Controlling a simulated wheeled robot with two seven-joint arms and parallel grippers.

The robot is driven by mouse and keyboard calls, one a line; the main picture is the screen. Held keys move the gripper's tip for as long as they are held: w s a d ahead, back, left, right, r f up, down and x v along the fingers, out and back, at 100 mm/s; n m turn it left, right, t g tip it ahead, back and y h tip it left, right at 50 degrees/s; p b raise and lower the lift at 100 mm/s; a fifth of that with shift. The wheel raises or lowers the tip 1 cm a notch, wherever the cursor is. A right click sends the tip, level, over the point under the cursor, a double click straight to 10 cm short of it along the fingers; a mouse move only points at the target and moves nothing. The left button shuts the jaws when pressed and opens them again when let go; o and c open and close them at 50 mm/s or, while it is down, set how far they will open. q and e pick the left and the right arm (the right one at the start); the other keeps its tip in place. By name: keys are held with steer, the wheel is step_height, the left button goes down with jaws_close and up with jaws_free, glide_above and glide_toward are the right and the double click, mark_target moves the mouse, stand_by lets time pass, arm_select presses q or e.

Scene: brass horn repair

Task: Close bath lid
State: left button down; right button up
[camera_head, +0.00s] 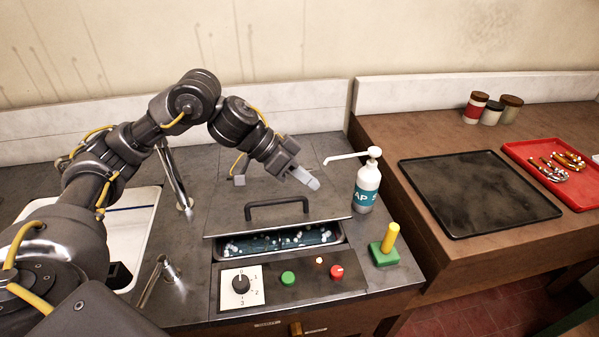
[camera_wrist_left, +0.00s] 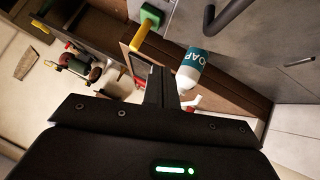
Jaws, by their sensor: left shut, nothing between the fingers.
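The bath lid (camera_head: 235,222), a dark grey plate with a black bar handle (camera_head: 277,204), lies over the back of the bath (camera_head: 340,238). An open strip at the front shows blue-green liquid with pale bubbles. The handle seems to show also at the top right of the left wrist view (camera_wrist_left: 236,14). My left gripper (camera_head: 309,181) is shut and empty, above and behind the right end of the handle and apart from it. Its fingers (camera_wrist_left: 160,88) show in the left wrist view. My right gripper is not in view.
A soap bottle (camera_head: 367,186) stands right of the lid, close to my left gripper. A green block with a yellow peg (camera_head: 384,251) is in front of it. A knob panel (camera_head: 242,287) with buttons lies before the bath. A sink (camera_head: 140,215) is left.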

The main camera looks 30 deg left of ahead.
mark_target(341, 218)
arm_select(q)
steer(key=x, duration=0.3)
steer(key=w+p+x, duration=0.1)
steer(key=x, duration=0.2)
steer(key=shift+a, duration=0.1)
steer(key=f, duration=0.1)
steer(key=s+f, duration=0.1)
steer(key=f, duration=0.1)
steer(key=shift+s+d, duration=0.2)
steer(key=shift+s, duration=0.1)
steer(key=shift+w+f, duration=0.15)
steer(key=shift+f, duration=0.25)
steer(key=shift+d, duration=0.1)
